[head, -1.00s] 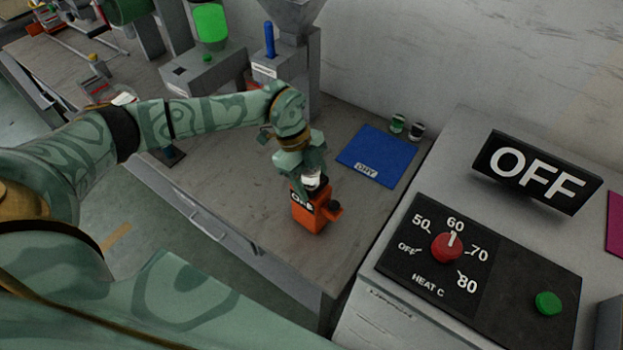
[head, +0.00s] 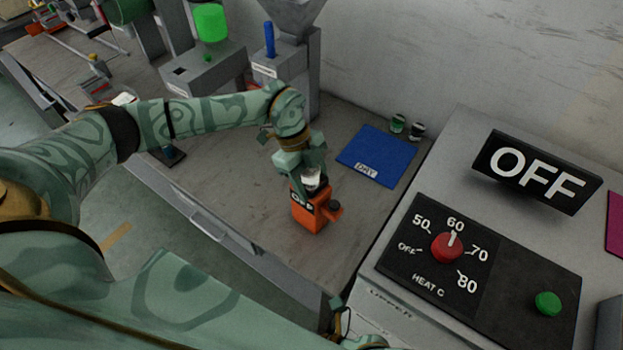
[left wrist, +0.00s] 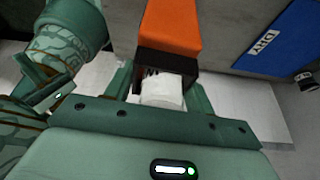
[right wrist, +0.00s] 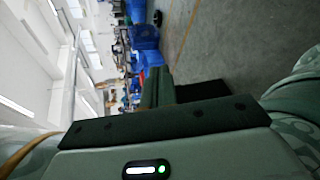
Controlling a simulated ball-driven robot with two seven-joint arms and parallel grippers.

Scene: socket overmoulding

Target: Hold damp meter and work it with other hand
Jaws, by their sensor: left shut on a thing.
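The damp meter, an orange box (head: 310,213) with a black top and a dark knob on its right side, stands upright at the bench's front right; I cannot tell whether it touches the bench. My left gripper (head: 311,179) is above it, shut on the white piece at its top. The left wrist view shows the orange body (left wrist: 172,30) beyond the fingers, and the white piece (left wrist: 162,90) between them. My right gripper (head: 340,318) shows partly at the bottom edge of the head view, apart from the meter. Its fingers (right wrist: 170,90) appear in the right wrist view, their gap unclear.
A blue mat marked DRY (head: 378,155) lies behind and right of the meter, with two small jars (head: 407,128) behind it. A grey cabinet with a red heat dial (head: 447,247), green button (head: 547,303) and OFF sign (head: 537,172) stands right. Grey machines stand behind left.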

